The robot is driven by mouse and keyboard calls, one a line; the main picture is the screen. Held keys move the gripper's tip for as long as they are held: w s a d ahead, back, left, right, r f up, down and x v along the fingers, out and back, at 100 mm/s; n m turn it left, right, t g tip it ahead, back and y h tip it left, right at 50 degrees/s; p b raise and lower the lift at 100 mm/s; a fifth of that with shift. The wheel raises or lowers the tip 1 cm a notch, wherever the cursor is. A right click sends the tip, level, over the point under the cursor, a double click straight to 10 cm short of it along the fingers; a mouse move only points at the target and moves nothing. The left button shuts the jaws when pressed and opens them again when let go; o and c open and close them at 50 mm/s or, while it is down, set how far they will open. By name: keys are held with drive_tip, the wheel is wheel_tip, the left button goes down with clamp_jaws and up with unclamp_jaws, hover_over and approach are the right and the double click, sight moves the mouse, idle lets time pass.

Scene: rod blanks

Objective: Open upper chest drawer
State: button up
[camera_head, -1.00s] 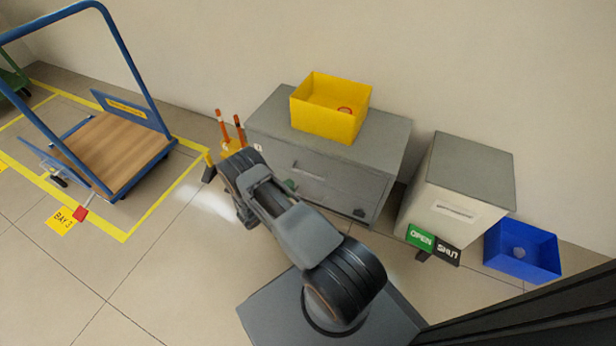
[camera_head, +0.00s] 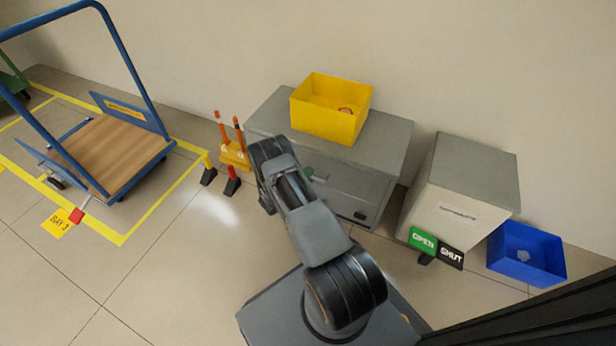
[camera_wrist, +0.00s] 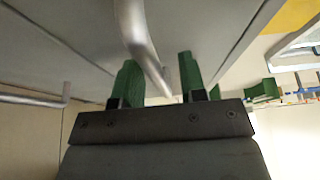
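The grey chest (camera_head: 383,145) stands against the wall. My arm covers much of its front in the head view, including the upper drawer's handle. In the wrist view, a metal bar handle (camera_wrist: 137,35) comes down from the top, and its lower end lies between the green fingers of my gripper (camera_wrist: 162,82). The fingers are apart, one on each side of the bar; I cannot tell whether they touch it. A second bar handle (camera_wrist: 35,98) shows at the left. The drawer fronts look closed.
A yellow bin (camera_head: 325,125) sits on the chest. Right of it are a white cabinet (camera_head: 445,215), OPEN/SHUT signs (camera_head: 437,247) and a blue bin (camera_head: 527,255). Left are posts (camera_head: 232,182), an orange-yellow object (camera_head: 235,153) and a trolley (camera_head: 115,155). The front-left floor is clear.

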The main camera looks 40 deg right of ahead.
drive_tip(key=shift+c, duration=0.4)
clamp_jaws()
